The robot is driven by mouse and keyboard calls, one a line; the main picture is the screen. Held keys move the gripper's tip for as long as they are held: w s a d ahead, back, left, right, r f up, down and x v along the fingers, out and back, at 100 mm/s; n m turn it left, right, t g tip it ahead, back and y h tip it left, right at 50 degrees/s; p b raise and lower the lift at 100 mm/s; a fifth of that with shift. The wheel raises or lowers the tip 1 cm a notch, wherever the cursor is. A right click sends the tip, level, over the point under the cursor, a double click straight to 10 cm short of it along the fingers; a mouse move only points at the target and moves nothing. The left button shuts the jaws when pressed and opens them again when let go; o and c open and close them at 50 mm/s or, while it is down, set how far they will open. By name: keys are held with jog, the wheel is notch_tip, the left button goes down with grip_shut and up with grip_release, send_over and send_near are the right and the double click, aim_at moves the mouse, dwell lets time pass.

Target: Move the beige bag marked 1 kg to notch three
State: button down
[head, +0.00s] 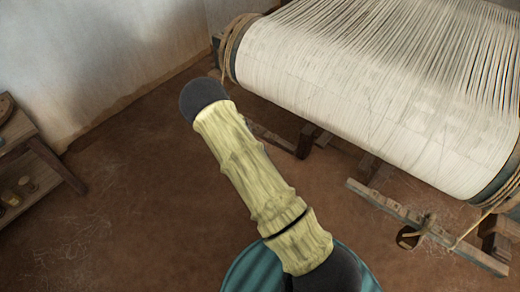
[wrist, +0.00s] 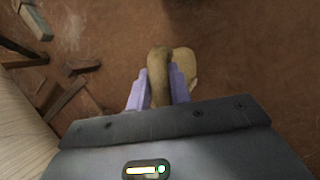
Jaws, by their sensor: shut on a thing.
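My gripper (wrist: 158,75) shows in the wrist view with two purple fingers. They are shut on the brown upper loop or neck of what looks like the beige bag (wrist: 188,66). Its paler body shows just right of the fingers, above the brown floor. No 1 kg mark is readable, and the fingers hide part of it. In the head view neither the gripper nor the bag shows. A wooden bar (head: 430,226) lies at the lower right of the head view, with a rope on it; I cannot make out numbered notches.
The loom's large roller of white warp threads (head: 350,85) fills the upper right. A wooden bench (head: 45,165) with small items stands at the left edge. A dark round object (head: 408,238) is beside the bar. Bare floor lies between bench and loom.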

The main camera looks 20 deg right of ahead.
jog(key=shift+w+d+n, duration=0.25)
jog(key=shift+d+n, duration=0.15)
jog(key=shift+n, duration=0.3)
jog(key=w+d+n+t+p, duration=0.1)
jog(key=w+n+t, duration=0.3)
jog(key=n, duration=0.6)
jog(key=w+d+n+t+p, duration=0.1)
jog(key=w+n+t+p, duration=0.3)
jog(key=n, duration=0.7)
jog(key=shift+w+d+r+n+y, duration=0.25)
jog(key=shift+w+r+n+y, duration=0.05)
jog(key=shift+r, duration=0.15)
jog(key=shift+a, duration=0.1)
jog(key=s+a+p, duration=0.1)
jog(key=s+a, duration=0.4)
jog(key=a, duration=0.3)
jog(key=shift+s+r+p, duration=0.4)
jog(key=shift+r, duration=0.05)
